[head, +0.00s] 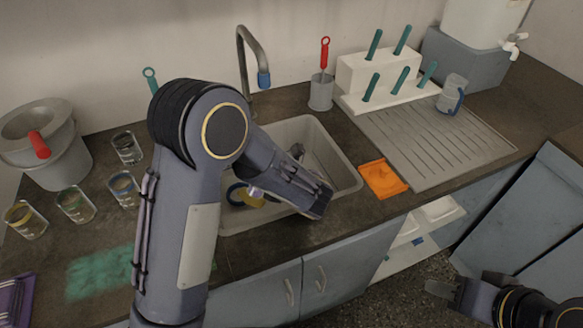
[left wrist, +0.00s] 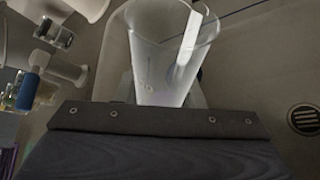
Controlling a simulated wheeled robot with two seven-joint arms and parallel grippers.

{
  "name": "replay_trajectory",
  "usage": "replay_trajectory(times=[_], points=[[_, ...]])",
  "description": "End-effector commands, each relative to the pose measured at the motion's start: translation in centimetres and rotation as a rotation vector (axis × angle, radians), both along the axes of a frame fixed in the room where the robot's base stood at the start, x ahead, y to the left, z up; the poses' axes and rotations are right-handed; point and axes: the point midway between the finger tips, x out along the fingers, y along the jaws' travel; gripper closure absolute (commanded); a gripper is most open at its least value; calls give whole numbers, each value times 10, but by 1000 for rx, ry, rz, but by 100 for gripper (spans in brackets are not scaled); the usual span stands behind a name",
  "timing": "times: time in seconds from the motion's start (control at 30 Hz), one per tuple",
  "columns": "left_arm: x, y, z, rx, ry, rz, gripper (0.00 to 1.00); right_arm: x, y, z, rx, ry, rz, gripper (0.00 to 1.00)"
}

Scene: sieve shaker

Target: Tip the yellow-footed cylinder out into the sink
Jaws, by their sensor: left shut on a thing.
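The yellow-footed cylinder shows in the head view as a yellow foot (head: 250,198) over the left part of the sink (head: 346,172), beside my left forearm, which hides most of the body. In the left wrist view its clear body (left wrist: 160,60) rises above my left gripper (left wrist: 168,98), which is shut on it. The cylinder seems tilted; its exact angle and any liquid cannot be told. Sink surface and a round drain (left wrist: 305,120) show behind it. My right gripper (head: 445,289) is low at the right, away from the counter; its opening cannot be told.
A tap (head: 250,62) with a blue tip stands behind the sink. Several beakers (head: 76,205) and a grey bucket (head: 58,155) stand at left. An orange cloth (head: 382,179), a drainboard (head: 430,140) and a white rack (head: 378,78) are at right.

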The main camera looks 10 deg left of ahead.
Motion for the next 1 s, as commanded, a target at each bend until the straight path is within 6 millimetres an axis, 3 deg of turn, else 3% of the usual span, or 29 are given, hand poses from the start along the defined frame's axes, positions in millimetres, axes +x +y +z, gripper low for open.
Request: replay_trajectory(times=[0.03,0.43,1.0], points=[[0,0,8,16,19,0,93,0,0,11,0,0,0,64],[-4,4,20,143,170,2,93,0,0,39,0,-1,0,64],[-6,6,19,200,235,1,93,0,0,42,0,0,0,64]])
